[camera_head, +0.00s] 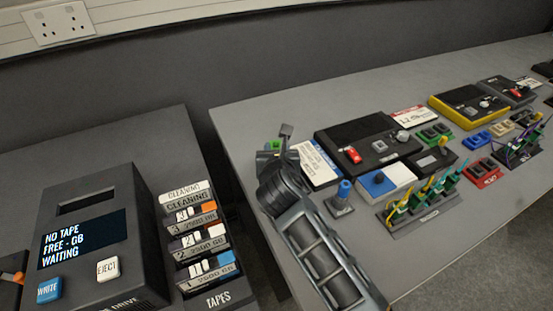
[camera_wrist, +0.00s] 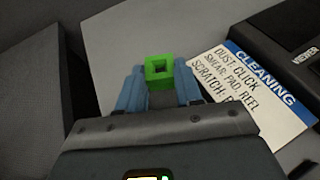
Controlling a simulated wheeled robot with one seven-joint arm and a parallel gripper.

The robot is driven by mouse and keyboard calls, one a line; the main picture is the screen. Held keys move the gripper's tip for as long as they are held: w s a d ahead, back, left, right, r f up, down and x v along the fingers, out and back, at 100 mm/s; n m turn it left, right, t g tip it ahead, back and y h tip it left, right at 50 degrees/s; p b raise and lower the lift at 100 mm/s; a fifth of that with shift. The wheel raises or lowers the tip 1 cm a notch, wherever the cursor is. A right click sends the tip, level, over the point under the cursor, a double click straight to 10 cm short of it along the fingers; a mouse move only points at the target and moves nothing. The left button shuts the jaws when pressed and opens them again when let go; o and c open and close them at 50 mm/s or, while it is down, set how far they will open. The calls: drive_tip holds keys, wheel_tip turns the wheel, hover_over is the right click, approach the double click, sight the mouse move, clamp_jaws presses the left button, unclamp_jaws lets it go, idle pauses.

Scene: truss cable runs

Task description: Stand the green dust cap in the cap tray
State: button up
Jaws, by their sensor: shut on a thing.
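The green dust cap (camera_wrist: 159,70) is held between the two blue fingers of my gripper (camera_wrist: 160,82), with its square open end facing the wrist camera. In the head view, a small part of the cap (camera_head: 277,145) shows beside the fingers, and my wrist hides the rest. My gripper is at the left end of the right-hand bench, left of the cleaning card (camera_head: 318,166). I cannot tell which of the small holders on the bench is the cap tray.
A black viewer box (camera_head: 350,130) stands right of the card. A blue-topped pen-like piece (camera_head: 343,190), a blue-and-white block (camera_head: 388,180) and a cable rack (camera_head: 425,208) stand nearer the front. A tape drive (camera_head: 95,240) and tape stack (camera_head: 200,245) are at left.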

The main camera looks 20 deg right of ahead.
drive_tip(key=shift+f, duration=1.65)
drive_tip(key=shift+f, duration=0.15)
drive_tip(key=o, duration=1)
drive_tip(key=shift+r, duration=0.25)
drive_tip(key=v, duration=1.2)
drive_tip(key=shift+d, duration=0.1)
